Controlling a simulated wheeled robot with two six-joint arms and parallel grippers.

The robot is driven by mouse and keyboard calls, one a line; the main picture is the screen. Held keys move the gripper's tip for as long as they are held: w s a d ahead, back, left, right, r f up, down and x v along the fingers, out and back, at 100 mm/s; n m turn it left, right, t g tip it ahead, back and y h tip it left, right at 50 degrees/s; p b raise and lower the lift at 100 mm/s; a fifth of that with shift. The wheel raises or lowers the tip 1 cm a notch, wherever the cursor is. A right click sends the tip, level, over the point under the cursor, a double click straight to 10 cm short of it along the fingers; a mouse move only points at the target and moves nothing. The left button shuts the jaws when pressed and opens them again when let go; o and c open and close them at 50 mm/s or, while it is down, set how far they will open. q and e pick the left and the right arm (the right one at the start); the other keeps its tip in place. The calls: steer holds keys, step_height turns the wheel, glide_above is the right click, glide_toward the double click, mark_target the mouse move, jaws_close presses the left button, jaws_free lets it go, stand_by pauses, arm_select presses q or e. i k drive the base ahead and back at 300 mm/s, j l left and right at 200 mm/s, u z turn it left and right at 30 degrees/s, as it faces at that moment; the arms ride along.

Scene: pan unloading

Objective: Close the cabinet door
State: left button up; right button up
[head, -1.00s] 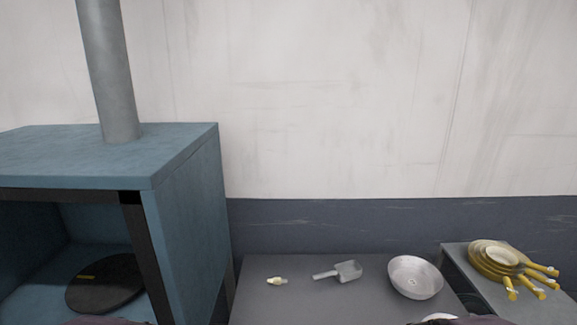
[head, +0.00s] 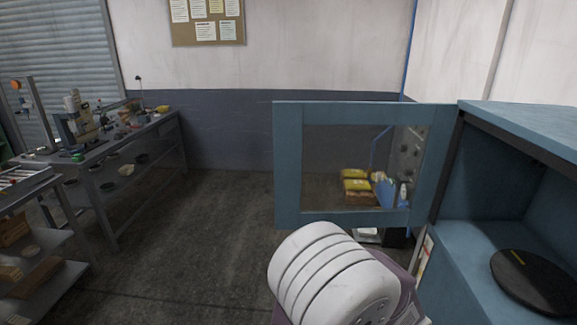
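The blue cabinet (head: 512,118) stands at the right in the head view, its front open. Its door (head: 288,165), a blue frame around a see-through pane, is swung wide open to the left of the opening. A dark round pan or plate (head: 535,283) lies on the cabinet floor inside. A white ribbed part of my own arm shows low in the middle, in front of the door's lower edge. Whether it touches the door cannot be told. Neither gripper is in view.
A metal workbench (head: 165,130) with tools and several dark round items runs along the left. A shelf rack (head: 40,240) stands at the near left. Yellow packages (head: 355,183) show through the door pane. The concrete floor (head: 200,235) between bench and door is clear.

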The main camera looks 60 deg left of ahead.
mark_target(290, 117)
steer(key=k+j+u, duration=0.1)
steer(key=j+u, duration=0.5)
steer(key=i+j+z, duration=0.15)
steer(key=j+z, duration=0.2)
steer(key=j, duration=0.35)
steer(key=j+z, duration=0.4)
steer(key=j, duration=0.35)
steer(key=j+z, duration=0.15)
steer(key=j, duration=0.5)
steer(key=k+j+z, duration=0.2)
steer(key=j, duration=0.5)
steer(key=j+z, duration=0.15)
steer(key=j, duration=0.5)
steer(key=j+z, duration=0.25)
steer(key=j, duration=0.5)
steer(key=j+z, duration=0.3)
steer(key=j, duration=0.45)
steer(key=i, duration=0.05)
